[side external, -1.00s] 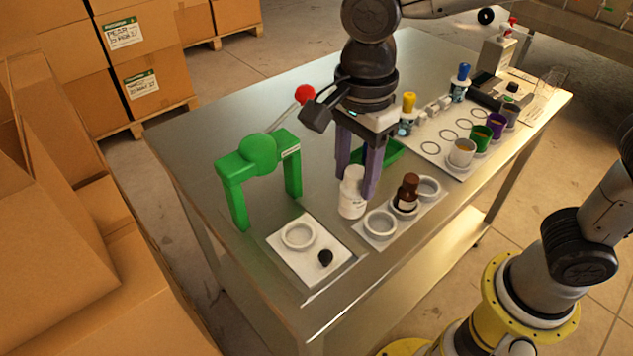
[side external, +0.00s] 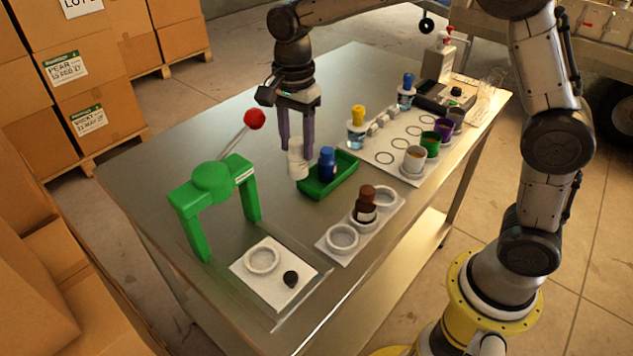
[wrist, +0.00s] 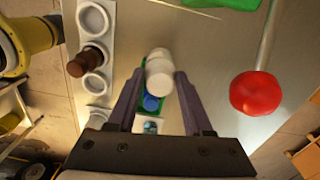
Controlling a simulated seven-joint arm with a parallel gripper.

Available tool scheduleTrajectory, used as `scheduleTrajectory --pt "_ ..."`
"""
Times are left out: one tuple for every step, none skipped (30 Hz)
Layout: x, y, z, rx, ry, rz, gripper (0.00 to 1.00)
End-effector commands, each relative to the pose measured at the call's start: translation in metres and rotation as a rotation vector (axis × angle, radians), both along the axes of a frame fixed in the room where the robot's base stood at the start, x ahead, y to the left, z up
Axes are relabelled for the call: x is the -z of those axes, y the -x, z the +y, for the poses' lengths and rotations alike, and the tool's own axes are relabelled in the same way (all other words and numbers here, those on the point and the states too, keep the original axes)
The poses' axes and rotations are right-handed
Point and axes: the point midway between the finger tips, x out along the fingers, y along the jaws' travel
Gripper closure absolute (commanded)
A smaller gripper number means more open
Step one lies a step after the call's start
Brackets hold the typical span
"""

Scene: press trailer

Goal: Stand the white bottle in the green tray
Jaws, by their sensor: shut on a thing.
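The white bottle (side external: 297,162) is upright in my gripper (side external: 296,146), just left of the green tray (side external: 341,179). My gripper is shut on its upper part. The bottle appears held above the table, though the gap under it is hard to tell. A dark blue bottle (side external: 327,166) stands in the tray. In the wrist view the white bottle (wrist: 159,73) is between my fingertips (wrist: 161,82) and covers part of the green tray (wrist: 143,82). The blue bottle's cap (wrist: 152,103) shows behind it.
A green press (side external: 212,183) with a red-knobbed lever (side external: 253,120) stands to the left. A white holder plate (side external: 325,243) with a brown bottle (side external: 366,200) is in front of the tray. A yellow-capped bottle (side external: 357,125) and several cups stand to the right. Bare table lies behind my gripper.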

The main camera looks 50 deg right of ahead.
Motion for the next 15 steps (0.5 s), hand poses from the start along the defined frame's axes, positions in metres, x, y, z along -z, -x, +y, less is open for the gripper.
scheduleTrajectory --pt "0.006 -0.014 -0.009 -0.05 0.0 0.001 1.0" --pt "0.008 -0.02 -0.014 -0.087 0.0 0.001 1.0" --pt "0.011 -0.029 -0.02 -0.136 0.0 0.001 1.0" --pt "0.013 -0.035 -0.024 -0.173 0.0 0.0 1.0" --pt "0.016 -0.04 -0.029 -0.211 0.0 0.0 1.0" --pt "0.019 -0.048 -0.035 -0.262 0.0 0.0 1.0" --pt "0.021 -0.053 -0.039 -0.302 0.0 0.0 1.0" --pt "0.023 -0.058 -0.043 -0.341 0.0 -0.001 1.0" --pt "0.025 -0.065 -0.048 -0.395 0.0 -0.001 1.0" --pt "0.027 -0.07 -0.052 -0.437 0.0 0.0 1.0" --pt "0.029 -0.074 -0.056 -0.479 0.0 0.0 1.0" --pt "0.03 -0.08 -0.06 -0.538 0.0 0.0 1.0" --pt "0.032 -0.085 -0.063 -0.581 0.0 0.0 1.0" --pt "0.033 -0.089 -0.067 -0.627 0.001 -0.002 1.0" --pt "0.034 -0.095 -0.07 -0.69 0.0 -0.001 1.0"
